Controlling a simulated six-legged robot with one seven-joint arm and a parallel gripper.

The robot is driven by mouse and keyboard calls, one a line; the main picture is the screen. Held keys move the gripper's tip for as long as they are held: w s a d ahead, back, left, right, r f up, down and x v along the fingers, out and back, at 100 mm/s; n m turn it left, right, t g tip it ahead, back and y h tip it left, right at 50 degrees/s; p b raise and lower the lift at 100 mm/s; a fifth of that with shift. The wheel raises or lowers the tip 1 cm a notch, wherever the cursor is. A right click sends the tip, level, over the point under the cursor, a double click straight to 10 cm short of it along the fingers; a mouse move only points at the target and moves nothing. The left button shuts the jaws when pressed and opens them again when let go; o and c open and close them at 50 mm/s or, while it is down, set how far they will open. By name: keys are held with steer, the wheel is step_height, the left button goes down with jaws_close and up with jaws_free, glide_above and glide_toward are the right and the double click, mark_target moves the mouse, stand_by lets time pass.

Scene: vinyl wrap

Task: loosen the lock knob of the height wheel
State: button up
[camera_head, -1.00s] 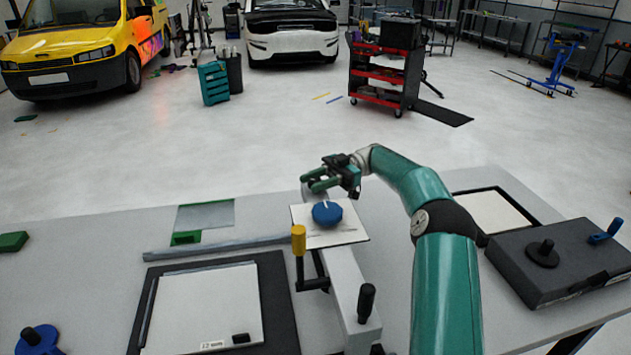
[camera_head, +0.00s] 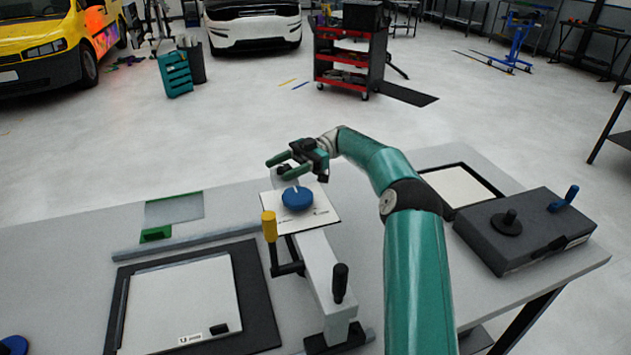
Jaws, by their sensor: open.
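A blue round knob (camera_head: 297,198) with a pale pointer line sits on a white marked plate (camera_head: 322,215) on top of a light grey stand (camera_head: 318,262). A yellow-topped handle (camera_head: 269,226) on a black crank is at the stand's left. A black upright handle (camera_head: 340,281) is at its near end. I cannot tell for sure which of these is the height wheel or its lock knob. My gripper (camera_head: 275,167), with green fingers, is open and empty. It appears just beyond and above the blue knob, pointing left, with no contact visible.
A black-framed board with a white sheet (camera_head: 185,300) lies left of the stand. A dark grey box (camera_head: 525,232) with a black knob and blue lever stands at right. A black-framed tray (camera_head: 458,187) lies behind it. A grey bar (camera_head: 180,243) lies at left.

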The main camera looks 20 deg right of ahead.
steer(key=shift+a+f+m+t, duration=0.1)
steer(key=shift+a+m+t, duration=0.15)
steer(key=shift+m+t, duration=0.15)
